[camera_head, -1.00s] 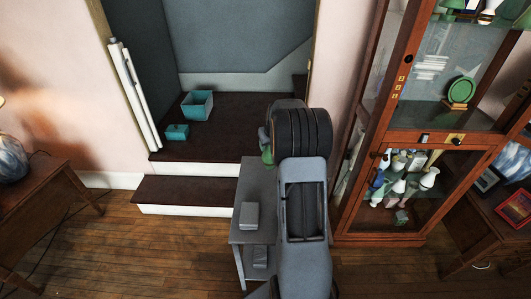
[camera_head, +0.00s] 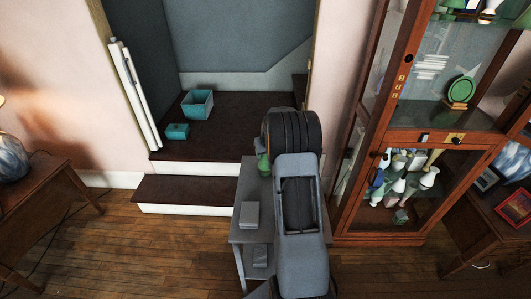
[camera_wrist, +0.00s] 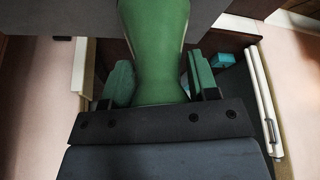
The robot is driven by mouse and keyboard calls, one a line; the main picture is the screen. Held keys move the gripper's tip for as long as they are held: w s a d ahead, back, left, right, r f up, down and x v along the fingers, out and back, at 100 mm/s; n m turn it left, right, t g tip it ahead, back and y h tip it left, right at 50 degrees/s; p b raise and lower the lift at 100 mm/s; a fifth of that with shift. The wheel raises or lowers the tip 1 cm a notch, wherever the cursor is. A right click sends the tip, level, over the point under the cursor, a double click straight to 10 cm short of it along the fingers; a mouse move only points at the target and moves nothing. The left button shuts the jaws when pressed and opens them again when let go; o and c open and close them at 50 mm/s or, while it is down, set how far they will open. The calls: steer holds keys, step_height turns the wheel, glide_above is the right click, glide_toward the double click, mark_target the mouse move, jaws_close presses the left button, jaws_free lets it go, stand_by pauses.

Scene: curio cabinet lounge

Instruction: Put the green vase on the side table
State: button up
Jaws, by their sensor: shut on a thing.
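The green vase (camera_wrist: 155,45) fills the middle of the wrist view, between the two fingers of my gripper (camera_wrist: 160,82), which is shut on it. In the head view a small part of the green vase (camera_head: 264,164) shows at the left of my arm, by the far part of the grey side table (camera_head: 249,184). My arm hides the rest of the vase, my gripper and the table's right part there. I cannot tell whether the vase touches the tabletop.
A grey box-like object (camera_head: 250,214) lies on the near left of the tabletop. A glass cabinet (camera_head: 385,238) stands close on the right. Dark steps (camera_head: 180,190) with teal boxes (camera_head: 197,104) are behind on the left. A wooden table (camera_head: 45,190) stands far left.

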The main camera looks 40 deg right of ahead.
steer(key=o, duration=1.1)
steer(key=shift+f, duration=0.1)
steer(key=shift+r, duration=0.3)
steer(key=v, duration=1.1)
steer(key=s+a+r+n, duration=0.15)
steer(key=s+a, duration=0.25)
steer(key=a, duration=0.4)
steer(key=s+a+r, duration=0.3)
steer(key=a, duration=0.5)
steer(key=s+a, duration=0.5)
steer(key=s, duration=0.2)
steer(key=s+a+f+n+g+y, duration=0.1)
steer(key=s+a, duration=0.4)
steer(key=s, duration=0.3)
steer(key=shift+a+f, duration=0.25)
steer(key=shift+f, duration=0.05)
